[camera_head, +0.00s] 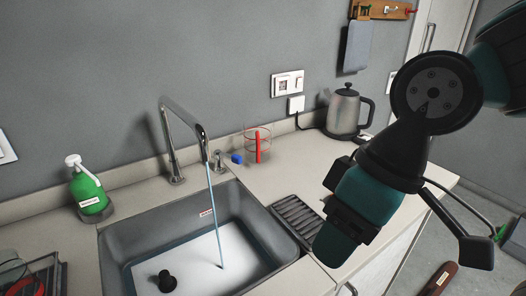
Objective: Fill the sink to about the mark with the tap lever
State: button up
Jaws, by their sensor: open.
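The tap's curved metal spout (171,133) stands behind the sink. A stream of water (215,215) falls from it. A small metal tap lever (218,161) stands right of the spout. The grey sink (262,238) has pale water (205,277) at its bottom. A small white label with red writing (206,213) is on the back inner wall, above the water. A black plug-like piece (166,281) shows at the lower left of the basin. My gripper (474,250) is at the right, away from the lever, and holds nothing visible; its fingertips are hard to make out.
A green soap bottle (88,190) stands left of the sink. A blue cap (237,158), a clear beaker with a red item (257,147) and a kettle (344,110) stand to the right. A ribbed drainer (298,216) adjoins the sink. A dish rack (35,275) is at lower left.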

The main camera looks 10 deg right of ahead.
aim_at(218, 153)
jog(key=u, duration=1.85)
jog(key=k, duration=1.7)
jog(key=z, duration=0.8)
jog(key=i, duration=1.65)
jog(key=u, duration=0.05)
